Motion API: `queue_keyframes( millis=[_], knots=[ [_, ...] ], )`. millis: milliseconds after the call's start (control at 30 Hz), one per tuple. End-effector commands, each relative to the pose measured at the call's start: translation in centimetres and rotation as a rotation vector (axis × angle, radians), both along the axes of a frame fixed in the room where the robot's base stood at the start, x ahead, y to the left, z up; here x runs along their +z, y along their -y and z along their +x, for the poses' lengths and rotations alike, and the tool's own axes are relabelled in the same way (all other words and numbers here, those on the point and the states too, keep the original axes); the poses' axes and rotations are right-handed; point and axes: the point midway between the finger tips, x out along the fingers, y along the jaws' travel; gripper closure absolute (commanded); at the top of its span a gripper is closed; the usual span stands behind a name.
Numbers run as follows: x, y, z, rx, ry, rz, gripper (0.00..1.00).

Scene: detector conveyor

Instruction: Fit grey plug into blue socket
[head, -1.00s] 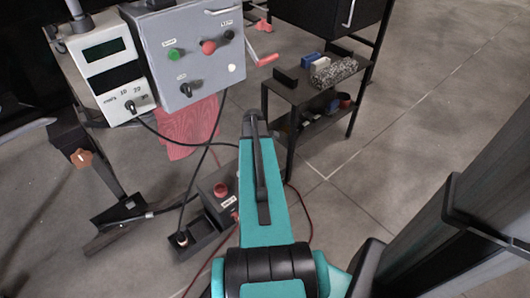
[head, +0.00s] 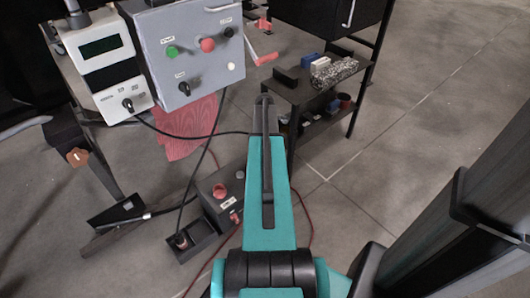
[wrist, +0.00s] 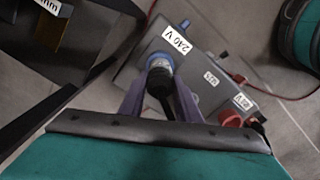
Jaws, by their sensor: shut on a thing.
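In the wrist view my gripper (wrist: 160,98) is shut on the grey plug (wrist: 161,81), whose dark body and cable show between the two fingers. The blue socket (wrist: 158,58) shows as a blue ring at the plug's far end, beside the "240 V" label on a grey box. The plug lines up with the ring and overlaps it in this view. I cannot tell how deep it sits, or whether it only stands in front. In the head view my arm hides the gripper and plug.
The grey box has a red part (wrist: 231,117) at its right. In the head view, a control panel (head: 205,75) and meter (head: 98,50) stand at upper left. A black shelf (head: 322,93) with small blocks is behind.

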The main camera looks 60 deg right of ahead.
Motion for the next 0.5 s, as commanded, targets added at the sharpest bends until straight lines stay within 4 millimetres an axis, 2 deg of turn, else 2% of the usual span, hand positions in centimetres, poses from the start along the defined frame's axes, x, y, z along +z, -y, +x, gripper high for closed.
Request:
queue_keyframes(
  millis=[300, 500],
  knots=[
    [0.0, 0.0, 0.0, 0.001, 0.000, 0.000, 0.96],
    [-1.6, 0.0, 0.0, 0.001, 0.000, 0.001, 0.96]
  ],
)
